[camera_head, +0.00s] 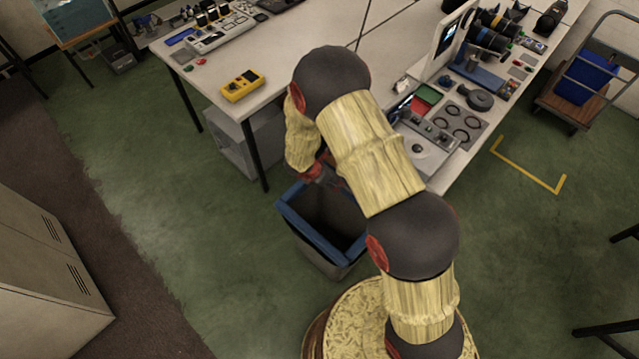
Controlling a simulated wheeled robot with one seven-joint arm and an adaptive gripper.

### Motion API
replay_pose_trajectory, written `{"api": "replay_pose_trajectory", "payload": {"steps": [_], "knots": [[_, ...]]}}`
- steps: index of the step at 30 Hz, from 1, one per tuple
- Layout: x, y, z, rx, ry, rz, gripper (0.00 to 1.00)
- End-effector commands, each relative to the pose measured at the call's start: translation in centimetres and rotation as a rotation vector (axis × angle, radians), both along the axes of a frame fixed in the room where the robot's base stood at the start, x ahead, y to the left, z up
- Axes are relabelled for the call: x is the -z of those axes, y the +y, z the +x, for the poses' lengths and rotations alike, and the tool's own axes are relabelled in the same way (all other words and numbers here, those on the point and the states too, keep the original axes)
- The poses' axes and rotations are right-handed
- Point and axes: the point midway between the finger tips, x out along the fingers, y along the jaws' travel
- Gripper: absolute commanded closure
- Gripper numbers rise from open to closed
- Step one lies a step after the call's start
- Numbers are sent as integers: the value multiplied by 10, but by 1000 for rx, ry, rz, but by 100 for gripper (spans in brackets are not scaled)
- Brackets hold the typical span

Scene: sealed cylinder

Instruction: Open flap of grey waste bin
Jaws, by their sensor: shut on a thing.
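The grey waste bin (345,268) stands on the green floor beside the desk, left of my base. It has a blue rim (303,236) around its top, and its dark interior shows through the opening. My gripper (325,180) is at the far edge of the bin's top, by the desk side. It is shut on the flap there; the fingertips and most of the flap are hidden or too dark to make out. My arm passes over the bin's right side and covers part of it.
The desk (215,85), with a yellow device (242,86) on it, stands just behind the bin. A grey case (245,143) is under the desk. A locker (45,265) stands at the left. The green floor left of the bin is clear.

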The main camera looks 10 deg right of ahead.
Motion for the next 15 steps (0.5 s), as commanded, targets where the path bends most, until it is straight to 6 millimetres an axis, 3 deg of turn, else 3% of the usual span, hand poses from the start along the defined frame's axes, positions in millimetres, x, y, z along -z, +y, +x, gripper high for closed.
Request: {"api": "replay_pose_trajectory", "payload": {"steps": [1,15], "knots": [[-13,-9,6,8,12,24,85],[-38,-67,45,4,76,114,85]]}}
